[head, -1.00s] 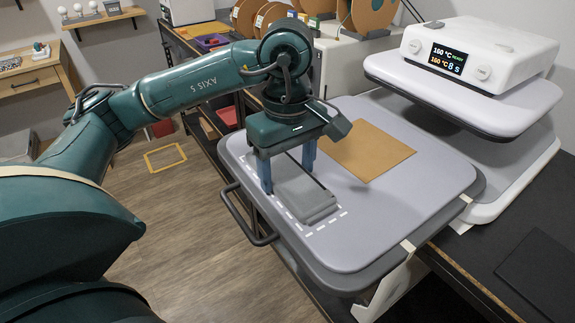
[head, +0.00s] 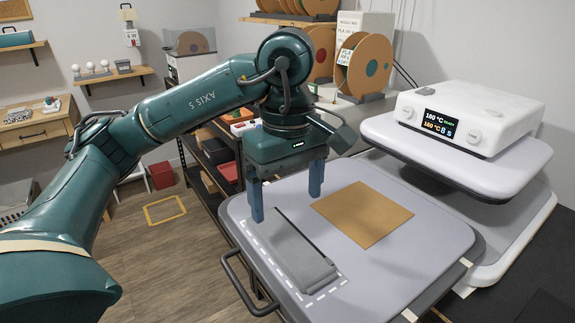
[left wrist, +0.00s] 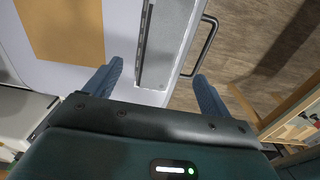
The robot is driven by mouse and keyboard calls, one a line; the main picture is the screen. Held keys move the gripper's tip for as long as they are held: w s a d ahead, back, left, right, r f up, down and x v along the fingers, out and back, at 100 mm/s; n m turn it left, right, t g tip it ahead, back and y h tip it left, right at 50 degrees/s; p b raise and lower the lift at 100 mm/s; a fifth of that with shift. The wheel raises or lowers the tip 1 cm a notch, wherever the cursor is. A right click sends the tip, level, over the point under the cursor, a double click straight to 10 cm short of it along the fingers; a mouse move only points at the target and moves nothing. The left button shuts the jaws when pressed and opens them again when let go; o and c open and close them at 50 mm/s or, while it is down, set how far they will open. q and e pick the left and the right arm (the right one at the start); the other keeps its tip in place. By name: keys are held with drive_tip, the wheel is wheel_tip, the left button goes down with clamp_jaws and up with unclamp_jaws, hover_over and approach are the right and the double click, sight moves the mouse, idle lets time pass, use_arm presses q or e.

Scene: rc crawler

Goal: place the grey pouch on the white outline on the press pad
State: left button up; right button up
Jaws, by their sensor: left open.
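The grey pouch (head: 292,252) lies flat on the light grey press pad (head: 385,275). It lies within the white dashed outline (head: 262,259), whose dashes show along its left side and around its near end. A dark strip runs along the pouch's right edge. My left gripper (head: 286,210) is open and empty, its two blue fingers apart over the pouch's far end. In the left wrist view, my left gripper's fingers (left wrist: 158,68) stand apart, with the grey pouch (left wrist: 172,35) between and beyond them. My right gripper is not in view.
A tan sheet (head: 362,214) lies on the pad right of the pouch. The white heat press (head: 470,118) with its raised upper plate stands at the right. A dark handle (head: 240,285) sticks out from the pad's left side. Spools (head: 365,65) stand behind.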

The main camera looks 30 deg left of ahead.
use_arm(q)
wheel_tip(320, 180, up, 4)
drive_tip(key=shift+f+p, duration=0.1)
drive_tip(key=shift+p, duration=0.2)
idle(0.5)
